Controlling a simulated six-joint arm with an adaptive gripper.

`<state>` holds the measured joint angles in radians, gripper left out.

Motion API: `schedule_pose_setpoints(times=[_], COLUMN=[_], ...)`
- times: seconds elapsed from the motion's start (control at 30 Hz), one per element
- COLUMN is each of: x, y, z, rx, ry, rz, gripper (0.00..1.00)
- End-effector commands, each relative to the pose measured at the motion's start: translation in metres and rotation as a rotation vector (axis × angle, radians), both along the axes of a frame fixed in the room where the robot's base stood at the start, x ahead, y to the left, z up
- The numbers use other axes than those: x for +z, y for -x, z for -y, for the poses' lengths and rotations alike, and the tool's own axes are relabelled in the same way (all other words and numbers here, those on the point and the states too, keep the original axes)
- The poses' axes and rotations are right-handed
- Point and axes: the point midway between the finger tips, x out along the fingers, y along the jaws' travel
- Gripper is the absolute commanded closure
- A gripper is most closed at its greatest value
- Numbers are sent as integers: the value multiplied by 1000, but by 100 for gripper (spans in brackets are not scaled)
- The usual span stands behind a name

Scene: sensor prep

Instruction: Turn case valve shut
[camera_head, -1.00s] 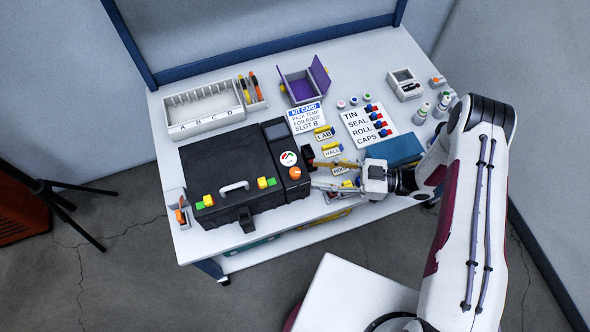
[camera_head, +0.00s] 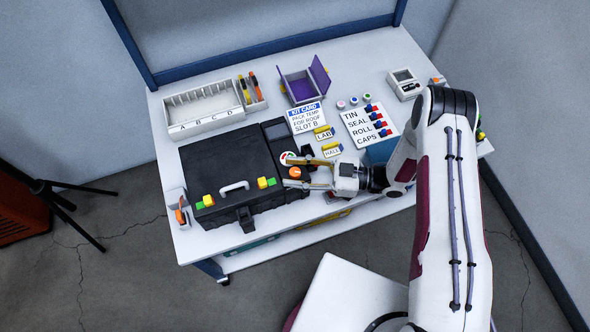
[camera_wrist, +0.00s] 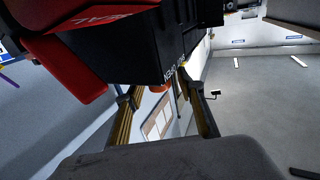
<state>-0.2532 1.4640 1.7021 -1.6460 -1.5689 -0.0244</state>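The black case (camera_head: 225,155) lies closed on the table, with a white handle and yellow-green latches on its front. Its orange valve knob (camera_head: 295,172) is at the case's right end, beside a round gauge (camera_head: 287,157). My gripper (camera_head: 290,172) is open, its two fingers apart on the far and near sides of the knob. In the wrist view the fingers (camera_wrist: 165,115) are apart, with a bit of orange (camera_wrist: 160,88) beyond them, below the dark case edge. I cannot tell whether either finger touches the knob.
A lettered rack (camera_head: 205,110), a kit card (camera_head: 306,117) and an open purple-lined box (camera_head: 302,88) stand behind the case. Label tags (camera_head: 332,149) and a blue block (camera_head: 380,151) lie close to my gripper. A label board (camera_head: 366,124) is further right.

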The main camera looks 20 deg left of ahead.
Motion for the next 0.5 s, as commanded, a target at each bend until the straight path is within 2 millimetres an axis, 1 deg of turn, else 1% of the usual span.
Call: schedule_pose_setpoints(times=[0.23,0.27,0.3,0.37,0.4,0.5], x=[0,0,0,0,0,0], y=[0,0,0,0,0,0], z=[0,0,0,0,0,0], rx=[0,0,0,0,0,0], ry=[0,0,0,0,0,0], rz=[0,0,0,0,0,0], gripper=[62,64,75,90,100,100])
